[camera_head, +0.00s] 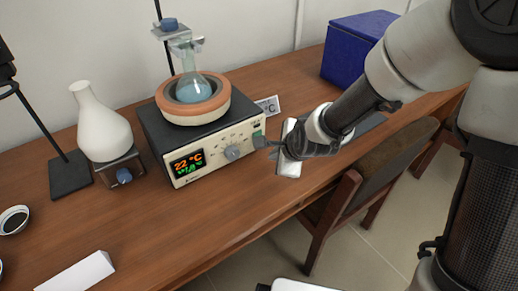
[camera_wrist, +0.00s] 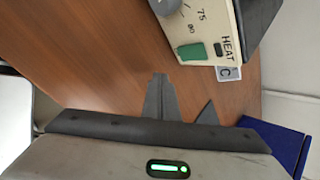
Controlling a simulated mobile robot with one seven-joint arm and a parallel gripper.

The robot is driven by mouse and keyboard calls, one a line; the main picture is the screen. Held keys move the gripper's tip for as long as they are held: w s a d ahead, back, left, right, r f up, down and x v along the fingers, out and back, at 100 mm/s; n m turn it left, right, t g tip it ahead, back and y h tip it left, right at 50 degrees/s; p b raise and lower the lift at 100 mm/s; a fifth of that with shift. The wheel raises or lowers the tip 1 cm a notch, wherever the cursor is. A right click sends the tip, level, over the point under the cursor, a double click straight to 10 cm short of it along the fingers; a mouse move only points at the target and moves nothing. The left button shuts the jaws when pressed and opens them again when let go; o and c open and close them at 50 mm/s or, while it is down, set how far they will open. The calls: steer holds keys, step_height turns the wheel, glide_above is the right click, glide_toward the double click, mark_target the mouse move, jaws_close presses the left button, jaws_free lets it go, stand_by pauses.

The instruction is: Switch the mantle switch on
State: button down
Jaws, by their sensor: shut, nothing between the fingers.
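The heating mantle (camera_head: 205,138) is a box with a dark top and cream front panel, and an orange-rimmed bowl on it holds a flask of blue liquid (camera_head: 193,88). Its display (camera_head: 188,162) reads 22 °C in orange, with green digits below. A grey knob (camera_head: 233,153) sits right of the display. The green mantle switch (camera_wrist: 191,51) shows beside the HEAT label in the wrist view, and at the panel's right end in the head view (camera_head: 258,140). My gripper (camera_wrist: 160,90) is shut and empty, with its tip close to the switch. Contact cannot be told.
A white flask (camera_head: 102,125) stands on a small plate with a blue knob at left. A stand (camera_head: 70,172) is beside it. A blue box (camera_head: 355,50) is at the back right. A chair (camera_head: 345,200) is at the table's front edge. The table before the mantle is clear.

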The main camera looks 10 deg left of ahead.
steer(key=shift+w+a+f+b, duration=0.2)
steer(key=shift+w+a+b, duration=0.65)
steer(key=shift+w+a, duration=0.45)
steer(key=shift+a, duration=0.2)
stand_by(1.0)
steer(key=shift+w+a, duration=0.2)
steer(key=shift+w+a+f, duration=0.1)
steer(key=shift+w+a, duration=0.1)
steer(key=shift+a, duration=0.05)
stand_by(0.7)
steer(key=shift+s+d+b, duration=0.3)
steer(key=shift+s+d, duration=0.2)
steer(key=shift+d, duration=0.05)
stand_by(0.4)
